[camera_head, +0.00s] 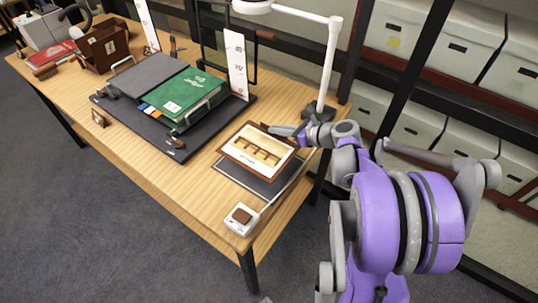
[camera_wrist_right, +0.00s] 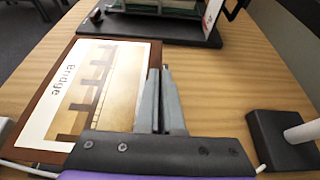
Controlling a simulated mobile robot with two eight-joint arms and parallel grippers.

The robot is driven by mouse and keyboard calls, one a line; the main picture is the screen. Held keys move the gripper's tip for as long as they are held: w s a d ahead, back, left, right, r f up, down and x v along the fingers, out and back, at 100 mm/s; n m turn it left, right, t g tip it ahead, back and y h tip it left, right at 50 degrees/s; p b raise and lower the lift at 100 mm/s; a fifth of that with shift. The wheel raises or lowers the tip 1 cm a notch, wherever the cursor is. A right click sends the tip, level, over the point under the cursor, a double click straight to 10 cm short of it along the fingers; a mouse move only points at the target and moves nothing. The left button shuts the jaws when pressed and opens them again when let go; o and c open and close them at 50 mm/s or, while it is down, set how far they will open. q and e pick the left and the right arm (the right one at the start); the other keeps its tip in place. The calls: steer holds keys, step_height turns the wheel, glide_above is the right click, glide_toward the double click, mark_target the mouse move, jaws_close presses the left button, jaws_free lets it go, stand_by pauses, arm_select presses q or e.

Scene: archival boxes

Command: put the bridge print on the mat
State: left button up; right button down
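The bridge print (camera_head: 257,147) is a cream card with a sepia bridge picture and a brown border. In the right wrist view the print (camera_wrist_right: 95,92) shows the word "Bridge". My right gripper (camera_head: 279,130) is at its far right edge in the head view. In the wrist view the gripper's fingers (camera_wrist_right: 162,88) are close together, with the print's edge between them. The print appears raised over the dark grey mat (camera_head: 258,181), whose near part shows below it; the rest is hidden. My left gripper is not in view.
A black board (camera_head: 217,128) with a green binder (camera_head: 183,95) lies left of the print. A white lamp (camera_head: 328,70) stands on a dark base behind it. A small white device (camera_head: 241,218) sits at the near table corner. Shelved boxes (camera_head: 400,30) are behind.

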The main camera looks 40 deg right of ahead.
step_height(320, 180, down, 7)
steer(key=shift+f+b, duration=0.1)
steer(key=shift+b, duration=0.6)
steer(key=c, duration=1.1)
jaws_free()
steer(key=shift+o, duration=0.2)
steer(key=p+v, duration=0.1)
steer(key=v, duration=1.1)
